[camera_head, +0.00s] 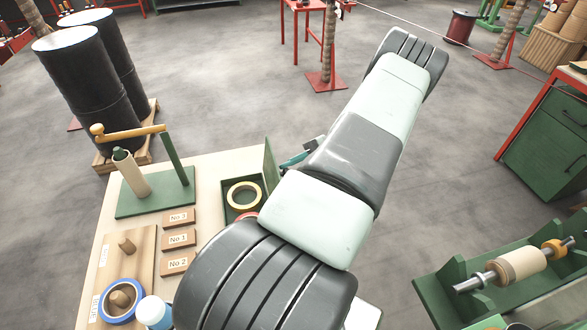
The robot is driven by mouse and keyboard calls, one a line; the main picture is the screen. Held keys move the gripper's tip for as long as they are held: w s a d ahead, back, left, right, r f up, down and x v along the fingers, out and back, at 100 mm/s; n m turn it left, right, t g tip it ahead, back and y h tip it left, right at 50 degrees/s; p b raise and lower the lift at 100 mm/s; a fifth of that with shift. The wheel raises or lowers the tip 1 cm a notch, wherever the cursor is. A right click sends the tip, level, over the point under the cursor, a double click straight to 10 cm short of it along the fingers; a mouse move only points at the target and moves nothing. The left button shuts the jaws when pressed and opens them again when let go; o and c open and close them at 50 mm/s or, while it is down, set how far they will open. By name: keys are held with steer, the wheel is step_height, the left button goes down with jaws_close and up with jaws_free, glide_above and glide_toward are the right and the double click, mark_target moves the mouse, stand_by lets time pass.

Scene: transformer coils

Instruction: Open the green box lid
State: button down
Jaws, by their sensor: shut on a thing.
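The green box (229,212) sits on the pale bench, left of my arm. Its lid (270,168) stands up steeply at the box's right edge, so the inside is open to view. A yellow tape ring (232,194) lies inside, with part of a red ring (246,216) near the front. My gripper (291,160) shows only in part at the lid's right side, shut on the lid. My arm hides most of the gripper, the contact with the lid and the box's front right part.
A green stand with a wooden crank (130,133) is left of the box. Wooden blocks marked No 3, No 1 and No 2 (179,238) lie in front of it. A blue tape ring (104,307) and a white-capped bottle (154,312) are at the front. A green coil cradle (437,300) is at right.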

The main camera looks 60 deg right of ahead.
steer(key=c, duration=0.8)
jaws_free()
steer(key=shift+s+a+f, duration=0.2)
steer(key=shift+a+f, duration=0.1)
steer(key=shift+f, duration=0.15)
steer(key=shift+c, duration=0.2)
steer(key=shift+d+r, duration=0.1)
steer(key=v, duration=1)
steer(key=shift+d, duration=0.4)
steer(key=shift+s+r, duration=0.1)
